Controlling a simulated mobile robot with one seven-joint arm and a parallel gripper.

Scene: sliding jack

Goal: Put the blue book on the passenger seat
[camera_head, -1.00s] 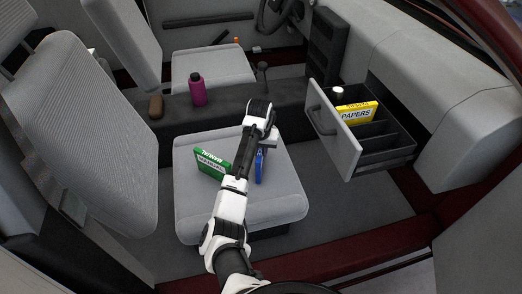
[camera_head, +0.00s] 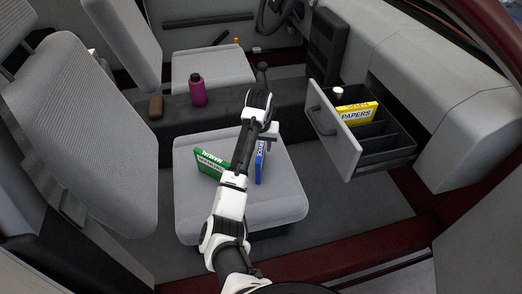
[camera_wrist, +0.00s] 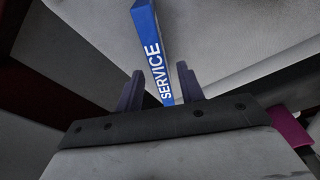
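The blue book (camera_head: 260,163), lettered SERVICE, stands on the passenger seat (camera_head: 287,195), to the right of my arm. In the wrist view the blue book (camera_wrist: 152,48) runs from the top edge down to between my fingertips. My gripper (camera_head: 268,134) is just above the book at its far end. In the wrist view the fingers of my gripper (camera_wrist: 160,88) are spread, with a gap between the left finger and the book. My forearm hides part of the seat.
A green book (camera_head: 209,165) is on the same seat, left of my arm. The open drawer (camera_head: 334,140) at right holds a yellow PAPERS box (camera_head: 356,113). A magenta bottle (camera_head: 197,90) and brown object (camera_head: 156,106) stand on the console (camera_head: 226,108).

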